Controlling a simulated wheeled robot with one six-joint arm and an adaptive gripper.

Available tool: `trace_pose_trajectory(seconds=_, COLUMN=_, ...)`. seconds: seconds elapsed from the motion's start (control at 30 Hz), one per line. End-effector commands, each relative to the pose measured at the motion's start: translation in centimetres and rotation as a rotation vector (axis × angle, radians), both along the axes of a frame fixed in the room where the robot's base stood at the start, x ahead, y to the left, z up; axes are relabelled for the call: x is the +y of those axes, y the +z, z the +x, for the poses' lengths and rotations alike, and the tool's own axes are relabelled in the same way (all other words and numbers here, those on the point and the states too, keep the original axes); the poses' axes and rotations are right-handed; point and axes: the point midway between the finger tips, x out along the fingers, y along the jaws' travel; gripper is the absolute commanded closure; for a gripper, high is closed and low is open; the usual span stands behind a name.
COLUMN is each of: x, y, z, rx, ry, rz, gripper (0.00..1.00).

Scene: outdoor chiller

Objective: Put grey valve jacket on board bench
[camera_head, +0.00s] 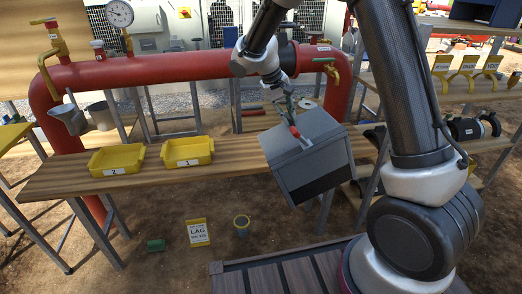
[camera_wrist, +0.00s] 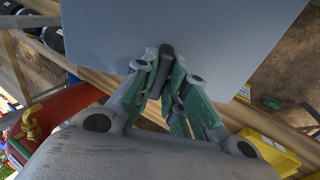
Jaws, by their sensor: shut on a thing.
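The grey valve jacket (camera_head: 318,163) is a box with a dark band along its lower edge. It hangs tilted in my gripper (camera_head: 292,126), in front of the right part of the board bench. In the wrist view the jacket (camera_wrist: 190,28) fills the top as a plain grey face, and my gripper (camera_wrist: 168,65) has its green-padded fingers closed together at it. The board bench (camera_head: 235,178) is a long wooden plank on metal legs below the red pipe. The jacket hides part of its right side. I cannot tell whether the jacket touches the bench.
Yellow trays marked 2 (camera_head: 117,160) and 1 (camera_head: 187,152) stand on the bench's left half. A red pipe (camera_head: 190,65) with valves and a gauge runs behind. A wooden shelf (camera_head: 470,92) with yellow brackets is at right. Bare board shows right of tray 1.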

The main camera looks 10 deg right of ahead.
Motion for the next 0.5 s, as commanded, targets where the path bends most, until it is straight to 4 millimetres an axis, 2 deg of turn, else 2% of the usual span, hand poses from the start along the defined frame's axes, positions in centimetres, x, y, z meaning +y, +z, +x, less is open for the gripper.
trace_pose_trajectory(seconds=0.2, x=2.8, y=3.0, z=-1.7, rx=-0.006, ry=0.163, rz=0.031, gripper=1.0)
trace_pose_trajectory(seconds=0.5, x=6.2, y=5.6, z=-4.1, rx=0.003, ry=0.553, rz=0.071, gripper=1.0)
